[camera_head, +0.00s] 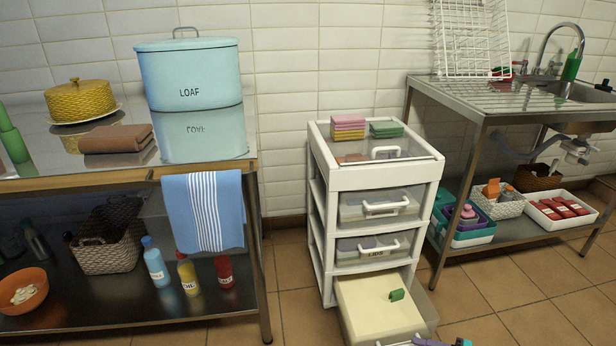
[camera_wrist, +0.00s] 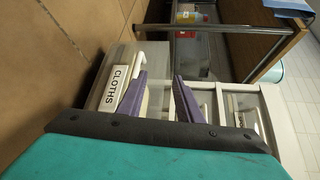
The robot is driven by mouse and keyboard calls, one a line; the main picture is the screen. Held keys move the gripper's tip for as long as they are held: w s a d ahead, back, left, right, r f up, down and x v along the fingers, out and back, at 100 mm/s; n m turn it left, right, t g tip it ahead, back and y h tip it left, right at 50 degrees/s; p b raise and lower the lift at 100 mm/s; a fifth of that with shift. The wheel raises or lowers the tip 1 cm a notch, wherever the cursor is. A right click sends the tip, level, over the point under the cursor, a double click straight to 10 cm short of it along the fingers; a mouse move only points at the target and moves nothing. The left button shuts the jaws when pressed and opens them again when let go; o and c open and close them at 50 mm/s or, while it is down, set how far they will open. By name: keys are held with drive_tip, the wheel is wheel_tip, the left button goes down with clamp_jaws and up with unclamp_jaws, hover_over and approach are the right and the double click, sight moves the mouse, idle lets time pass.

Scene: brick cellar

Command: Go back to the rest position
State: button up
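My gripper (camera_wrist: 160,78) shows in the wrist view with its two purple fingers apart and nothing seen held between them. In the wrist view that drawer front, labelled CLOTHS (camera_wrist: 114,88), lies close beside the fingers. Whether a finger touches the drawer handle I cannot tell. A small green item (camera_head: 397,295) lies in the open drawer.
A metal table (camera_head: 135,177) with a blue LOAF bin (camera_head: 190,75) stands left, a sink bench (camera_head: 500,100) right. Tiled floor (camera_head: 490,285) is clear between unit and bench.

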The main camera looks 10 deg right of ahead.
drive_tip(key=s+a+r+n+g+p, duration=0.15)
drive_tip(key=a+r+g+p, duration=0.3)
drive_tip(key=a, duration=0.55)
drive_tip(key=a+r+n+g+p, duration=0.3)
drive_tip(key=a+p, duration=0.2)
drive_tip(key=a, duration=0.6)
drive_tip(key=s+a+r+n+g+p, duration=0.15)
drive_tip(key=a+r+g+p, duration=0.3)
drive_tip(key=a, duration=0.55)
drive_tip(key=s+a+r+n+g+h+p, duration=0.2)
drive_tip(key=s+a+r+h+p, duration=0.15)
drive_tip(key=s+p, duration=0.35)
drive_tip(key=s+a+r+n+g+h+p, duration=0.25)
drive_tip(key=s+h+p, duration=0.25)
drive_tip(key=s, duration=0.3)
drive_tip(key=d+f+m+t+h, duration=0.1)
drive_tip(key=d+f+m+h, duration=0.1)
drive_tip(key=d+h, duration=0.3)
drive_tip(key=shift+s+d+t, duration=0.3)
drive_tip(key=shift+d+t, duration=0.05)
drive_tip(key=shift+d, duration=0.75)
